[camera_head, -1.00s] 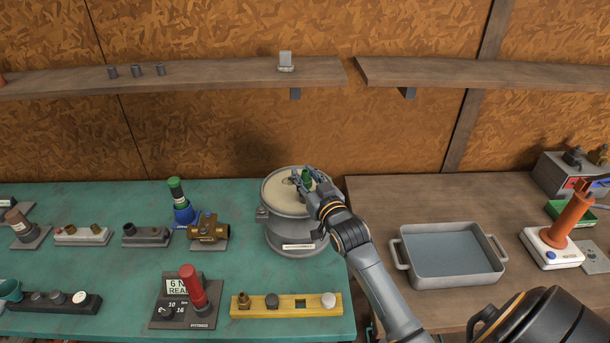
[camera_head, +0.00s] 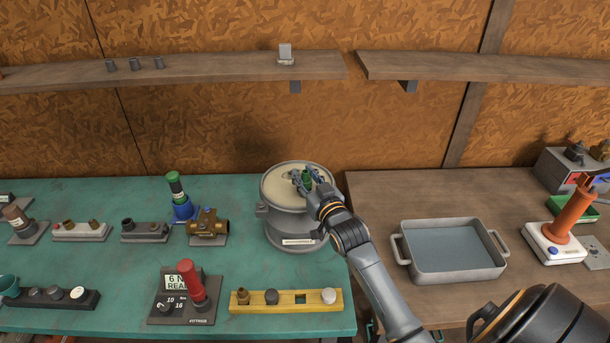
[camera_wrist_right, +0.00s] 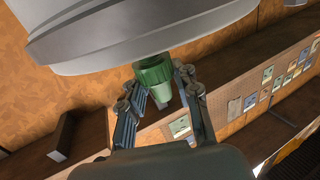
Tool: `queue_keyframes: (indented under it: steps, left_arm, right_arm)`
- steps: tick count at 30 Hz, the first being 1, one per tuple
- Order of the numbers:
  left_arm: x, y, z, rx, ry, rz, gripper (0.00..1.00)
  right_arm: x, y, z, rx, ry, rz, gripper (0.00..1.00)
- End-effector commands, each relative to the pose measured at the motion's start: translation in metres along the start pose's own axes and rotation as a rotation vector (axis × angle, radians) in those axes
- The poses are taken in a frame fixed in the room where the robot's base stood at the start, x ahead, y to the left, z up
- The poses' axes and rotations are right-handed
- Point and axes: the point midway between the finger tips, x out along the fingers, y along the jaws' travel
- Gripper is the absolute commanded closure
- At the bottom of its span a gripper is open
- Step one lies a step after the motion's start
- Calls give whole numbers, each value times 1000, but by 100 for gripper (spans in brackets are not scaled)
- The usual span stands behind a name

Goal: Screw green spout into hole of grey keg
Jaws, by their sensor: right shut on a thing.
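The grey keg (camera_head: 290,229) stands upright on the green bench top, near its right edge. My right gripper (camera_head: 308,178) is over the right part of the keg's pale lid and is shut on the green spout (camera_head: 307,183). In the right wrist view, the spout's ribbed green collar (camera_wrist_right: 152,72) shows between the fingers (camera_wrist_right: 160,90), close to the keg (camera_wrist_right: 150,35). The hole is hidden, so I cannot tell how far the spout sits in it. My left gripper is out of view.
A brass valve (camera_head: 208,227) and a blue-based green-capped bottle (camera_head: 178,200) stand left of the keg. A yellow rack with several fittings (camera_head: 286,302) lies in front. A grey tray (camera_head: 450,264) is on the wooden bench to the right. A shelf (camera_head: 180,72) runs behind.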

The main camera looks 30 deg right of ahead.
Motion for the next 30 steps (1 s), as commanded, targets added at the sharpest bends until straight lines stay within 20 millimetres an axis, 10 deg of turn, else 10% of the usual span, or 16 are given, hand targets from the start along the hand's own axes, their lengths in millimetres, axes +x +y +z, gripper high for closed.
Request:
queue_keyframes:
  steps: [3, 4, 8, 20, 30]
  left_arm:
    - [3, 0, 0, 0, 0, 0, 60]
    - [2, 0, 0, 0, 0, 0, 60]
    - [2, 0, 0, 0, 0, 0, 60]
    - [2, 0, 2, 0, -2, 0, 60]
    - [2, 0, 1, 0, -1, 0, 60]
  right_arm:
    - [0, 0, 4, 0, 0, 0, 96]
    - [0, 0, 3, 0, 0, 0, 66]
    - [0, 0, 3, 0, 0, 0, 42]
    - [-8, 0, 4, 0, -1, 0, 42]
    - [-73, 0, 4, 0, -3, 0, 42]
